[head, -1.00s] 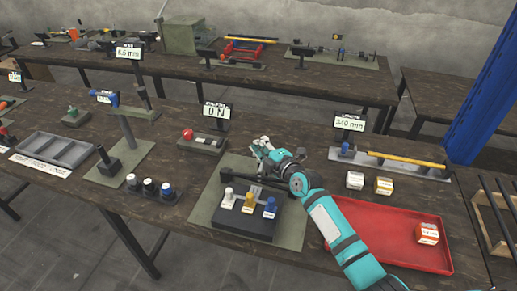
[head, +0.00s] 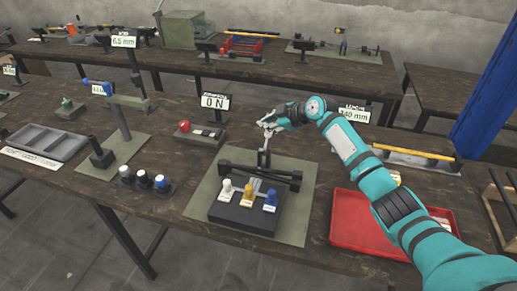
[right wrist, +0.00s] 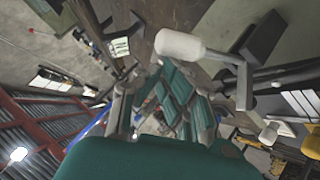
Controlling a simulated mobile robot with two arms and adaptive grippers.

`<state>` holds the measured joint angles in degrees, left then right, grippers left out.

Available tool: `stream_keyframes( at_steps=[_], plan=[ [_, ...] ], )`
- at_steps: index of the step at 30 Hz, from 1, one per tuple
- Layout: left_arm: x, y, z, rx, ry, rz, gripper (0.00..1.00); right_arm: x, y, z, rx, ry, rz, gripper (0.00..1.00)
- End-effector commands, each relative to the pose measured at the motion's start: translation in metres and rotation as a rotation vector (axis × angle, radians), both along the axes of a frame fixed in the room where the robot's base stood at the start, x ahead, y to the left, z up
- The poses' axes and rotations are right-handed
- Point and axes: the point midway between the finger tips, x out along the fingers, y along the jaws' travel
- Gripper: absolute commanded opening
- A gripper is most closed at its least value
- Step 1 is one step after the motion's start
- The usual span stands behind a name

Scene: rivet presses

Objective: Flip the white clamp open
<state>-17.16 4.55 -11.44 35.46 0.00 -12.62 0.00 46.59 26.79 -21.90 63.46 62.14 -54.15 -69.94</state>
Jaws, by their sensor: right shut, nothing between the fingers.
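The white clamp's handle (right wrist: 181,45) shows large in the right wrist view, joined to a grey lever. It lies beyond my fingers and to the right, with no clear contact. In the head view a grey metal lever (head: 264,157) stands upright from the fixture, and its top is hard to separate from my gripper. My right gripper (head: 267,122) is shut and empty just above it. The fixture's black base (head: 240,214) carries a white knob (head: 227,186), a yellow knob (head: 249,192) and a blue knob (head: 271,199). My left gripper is out of view.
Black bars (head: 240,169) cross the fixture on a green mat (head: 201,205). A force display (head: 214,102) and a red-button box (head: 205,133) stand behind left. A red tray (head: 345,226) lies right, under my arm. Several knobs on a black stand (head: 147,188) are left.

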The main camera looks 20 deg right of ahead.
Motion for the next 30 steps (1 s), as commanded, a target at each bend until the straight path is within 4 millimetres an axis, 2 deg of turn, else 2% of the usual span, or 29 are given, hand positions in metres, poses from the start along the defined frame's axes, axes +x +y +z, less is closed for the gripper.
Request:
stream_keyframes(
  at_steps=[1,9,30],
  plan=[
    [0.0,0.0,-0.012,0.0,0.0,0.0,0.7,0.003,-0.002,-0.007,0.019,0.028,-0.002,0.0],
    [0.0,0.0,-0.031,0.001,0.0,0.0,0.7,0.007,-0.005,-0.015,0.055,0.085,0.001,0.0],
    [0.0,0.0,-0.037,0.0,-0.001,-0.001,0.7,0.009,-0.006,-0.016,0.053,0.081,0.001,0.0]
  ],
)
